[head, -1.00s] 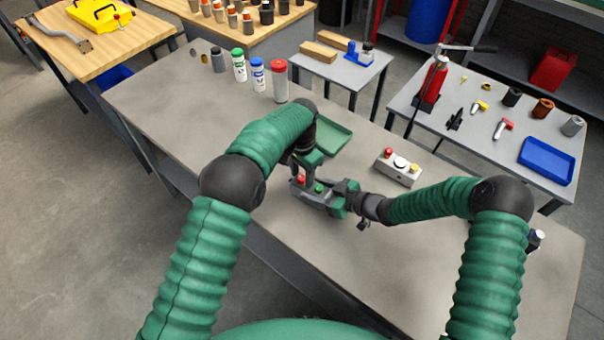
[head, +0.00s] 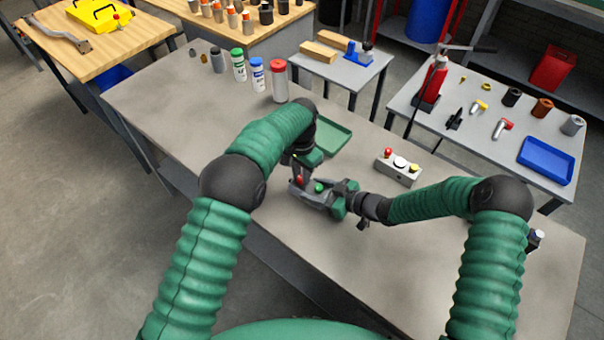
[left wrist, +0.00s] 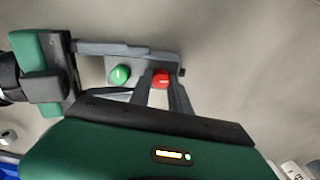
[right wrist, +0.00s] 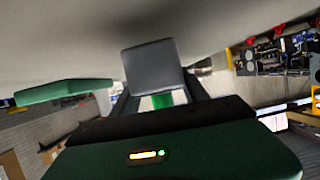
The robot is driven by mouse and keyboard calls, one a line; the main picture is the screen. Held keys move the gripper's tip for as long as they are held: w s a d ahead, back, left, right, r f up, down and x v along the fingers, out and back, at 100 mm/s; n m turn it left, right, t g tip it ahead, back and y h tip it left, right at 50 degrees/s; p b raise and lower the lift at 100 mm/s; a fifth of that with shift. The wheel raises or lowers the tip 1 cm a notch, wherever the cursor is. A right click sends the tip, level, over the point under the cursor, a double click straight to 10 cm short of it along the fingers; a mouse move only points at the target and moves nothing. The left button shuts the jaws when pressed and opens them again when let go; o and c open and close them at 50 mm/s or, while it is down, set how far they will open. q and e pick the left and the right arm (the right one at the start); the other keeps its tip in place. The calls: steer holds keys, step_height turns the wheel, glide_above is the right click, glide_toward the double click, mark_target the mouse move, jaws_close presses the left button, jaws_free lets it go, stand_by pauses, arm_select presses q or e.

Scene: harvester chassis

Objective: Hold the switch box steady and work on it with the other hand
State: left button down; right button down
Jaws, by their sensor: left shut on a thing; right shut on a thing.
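The switch box, a small grey box with a green knob and a red knob, is in the middle of the head view (head: 308,195). It also shows in the left wrist view (left wrist: 140,70). My right gripper (head: 335,196) is shut on the box from the right, its fingers along two sides. My left gripper (left wrist: 162,85) comes from above, its fingers shut around the red knob (left wrist: 161,79). The green knob (left wrist: 120,74) stands free beside it. In the right wrist view, a grey face (right wrist: 155,65) and a green part lie between the fingers; the rest is hidden.
A green tray (head: 331,137) lies just behind my left gripper. A second box with red, white and yellow buttons (head: 398,171) stands to the right. Several bottles (head: 257,77) stand at the table's back left. The left part of the grey table (head: 190,105) is clear.

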arm_select(q)
steer(key=n, duration=0.8)
steer(key=shift+n, duration=0.3)
steer(key=n, duration=0.5)
steer(key=shift+d+n, duration=0.15)
steer(key=shift+n, duration=1.65)
arm_select(e)
steer(key=shift+a, duration=0.1)
arm_select(q)
steer(key=c, duration=1.2)
jaws_free()
